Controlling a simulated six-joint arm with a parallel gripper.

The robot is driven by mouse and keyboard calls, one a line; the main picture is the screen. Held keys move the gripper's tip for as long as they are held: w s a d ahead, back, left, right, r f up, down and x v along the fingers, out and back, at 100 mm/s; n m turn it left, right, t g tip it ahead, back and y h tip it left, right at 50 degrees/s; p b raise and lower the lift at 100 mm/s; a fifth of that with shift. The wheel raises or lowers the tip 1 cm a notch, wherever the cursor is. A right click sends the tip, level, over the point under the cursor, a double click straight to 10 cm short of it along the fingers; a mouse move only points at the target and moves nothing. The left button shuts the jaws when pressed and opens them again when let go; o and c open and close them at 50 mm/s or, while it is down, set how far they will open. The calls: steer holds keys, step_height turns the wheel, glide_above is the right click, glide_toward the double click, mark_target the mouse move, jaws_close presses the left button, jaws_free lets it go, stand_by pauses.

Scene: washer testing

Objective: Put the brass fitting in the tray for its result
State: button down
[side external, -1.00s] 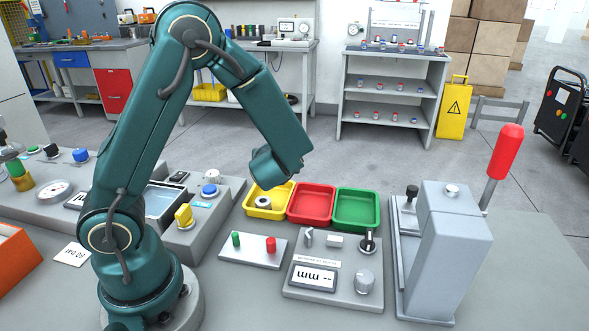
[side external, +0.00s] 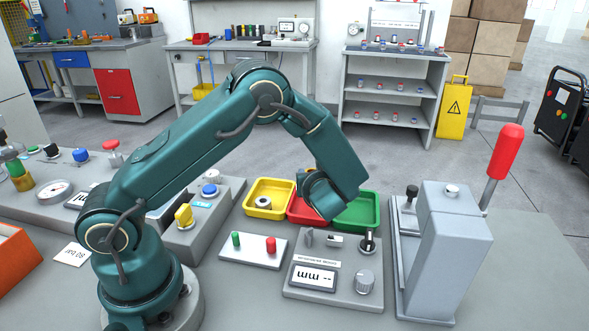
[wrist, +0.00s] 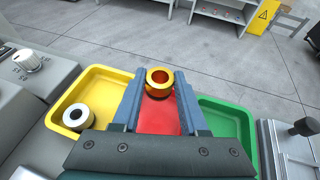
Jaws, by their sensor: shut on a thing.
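The brass fitting (wrist: 159,76), a shiny gold ring, sits between the fingertips of my gripper (wrist: 159,90) in the wrist view. My gripper is shut on it. In the side external view, my wrist hides the fingers and the fitting. Three trays stand in a row: yellow (side external: 270,184), red (side external: 297,211) and green (side external: 369,208). My gripper is over the red tray, which shows between the fingers in the wrist view (wrist: 158,122). The yellow tray (wrist: 103,82) is to its left and the green tray (wrist: 224,118) to its right. The green tray's visible part is empty.
A grey ring-shaped part (side external: 263,202) lies in the yellow tray. In front stand a small box with green and red buttons (side external: 253,248) and a measuring unit with a display (side external: 314,278). A grey press with a red-handled lever (side external: 445,250) stands close on the right.

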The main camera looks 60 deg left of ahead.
steer(key=shift+w+d+f, duration=0.25)
steer(key=shift+d+f, duration=0.05)
steer(key=shift+f, duration=1.95)
steer(key=shift+f, duration=0.1)
steer(key=c, duration=0.7)
jaws_free()
